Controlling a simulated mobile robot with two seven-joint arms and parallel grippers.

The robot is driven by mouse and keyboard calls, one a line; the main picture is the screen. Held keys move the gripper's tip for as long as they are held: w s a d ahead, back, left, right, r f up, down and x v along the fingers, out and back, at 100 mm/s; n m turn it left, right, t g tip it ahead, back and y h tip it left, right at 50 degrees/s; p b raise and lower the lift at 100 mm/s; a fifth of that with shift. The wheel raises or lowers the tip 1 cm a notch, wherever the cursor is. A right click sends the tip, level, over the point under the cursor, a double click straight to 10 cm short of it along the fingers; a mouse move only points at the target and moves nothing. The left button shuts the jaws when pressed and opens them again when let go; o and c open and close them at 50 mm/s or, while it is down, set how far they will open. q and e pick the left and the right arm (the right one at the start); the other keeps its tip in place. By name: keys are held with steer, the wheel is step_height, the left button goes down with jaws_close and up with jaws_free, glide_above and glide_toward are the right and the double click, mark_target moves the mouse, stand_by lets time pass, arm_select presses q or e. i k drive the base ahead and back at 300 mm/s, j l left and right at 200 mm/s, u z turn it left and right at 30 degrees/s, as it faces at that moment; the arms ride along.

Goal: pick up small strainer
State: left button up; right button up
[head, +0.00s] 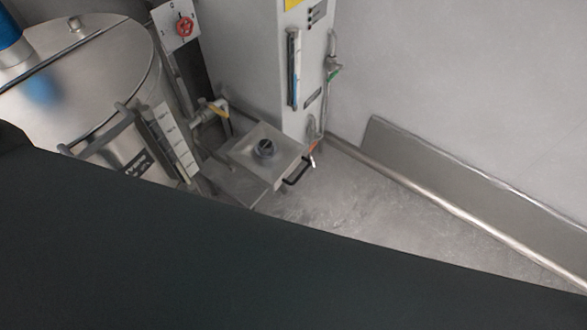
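I cannot make out a small strainer in the head view. Neither of my grippers shows in this view. A large dark, smooth shape covers the lower part of the picture and hides whatever lies behind it; I cannot tell what it is.
A big round steel vessel (95,75) stands at the left. Beside it is a low metal box (252,150) with a black knob and handle. A grey upright panel (309,75) stands behind. The grey floor (390,215) to the right is clear up to a metal wall skirting (470,185).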

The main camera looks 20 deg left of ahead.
mark_target(265, 146)
steer(key=l+u, duration=0.1)
steer(key=u, duration=0.3)
steer(key=i+l+u, duration=0.1)
steer(key=u, duration=0.25)
steer(key=i+l+u, duration=0.1)
steer(key=u, duration=0.3)
steer(key=l+u, duration=0.25)
steer(key=l, duration=0.2)
steer(key=i+l+u, duration=0.1)
steer(key=l+u, duration=0.15)
steer(key=l, duration=0.2)
steer(key=l+u, duration=0.15)
steer(key=l, duration=0.8)
steer(key=i+l, duration=0.25)
steer(key=i, duration=0.25)
